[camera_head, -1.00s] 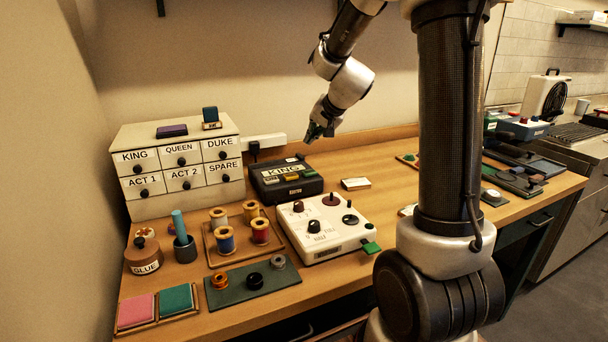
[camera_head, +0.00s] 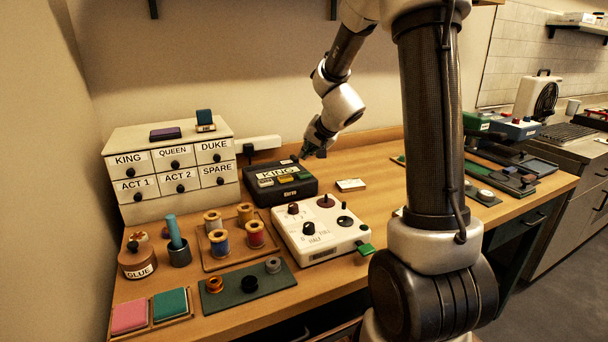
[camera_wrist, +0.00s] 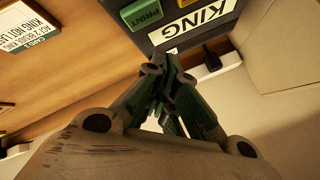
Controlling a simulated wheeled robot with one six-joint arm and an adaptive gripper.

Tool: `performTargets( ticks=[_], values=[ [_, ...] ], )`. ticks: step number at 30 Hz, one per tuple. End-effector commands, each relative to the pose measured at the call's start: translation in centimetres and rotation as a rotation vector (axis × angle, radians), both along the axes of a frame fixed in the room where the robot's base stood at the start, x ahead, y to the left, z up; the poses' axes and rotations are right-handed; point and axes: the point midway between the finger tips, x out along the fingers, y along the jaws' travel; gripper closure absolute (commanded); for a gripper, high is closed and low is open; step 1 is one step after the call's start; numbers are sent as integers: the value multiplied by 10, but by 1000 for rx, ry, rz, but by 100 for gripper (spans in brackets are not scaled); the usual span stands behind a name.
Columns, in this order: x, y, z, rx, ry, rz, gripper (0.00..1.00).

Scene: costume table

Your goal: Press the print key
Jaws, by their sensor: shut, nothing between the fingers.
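My gripper (camera_head: 306,154) is shut and empty, above the back right part of the printer. In the wrist view its fingertips (camera_wrist: 160,72) are apart from the print key in the picture.
A white control box (camera_head: 318,232) with knobs stands in front of the printer. The drawer cabinet (camera_head: 168,165) is at the left, and a white power strip (camera_head: 258,144) is behind. Thread spools (camera_head: 220,243) stand at front left.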

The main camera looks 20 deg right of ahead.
Motion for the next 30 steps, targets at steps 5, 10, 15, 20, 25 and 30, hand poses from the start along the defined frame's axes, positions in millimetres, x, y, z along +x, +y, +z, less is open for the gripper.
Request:
performTargets(
  ticks=[5, 10, 15, 20, 25, 30],
  values=[
    [0, -1, -21, 1, 2, -3, 100],
    [0, 0, -31, 1, 1, -2, 100],
    [0, 0, -33, -1, -2, -1, 100],
    [0, 0, -33, -1, -1, 0, 100],
    [0, 0, -33, -1, -1, 0, 100],
    [0, 0, -33, -1, -1, 0, 100]
  ],
)
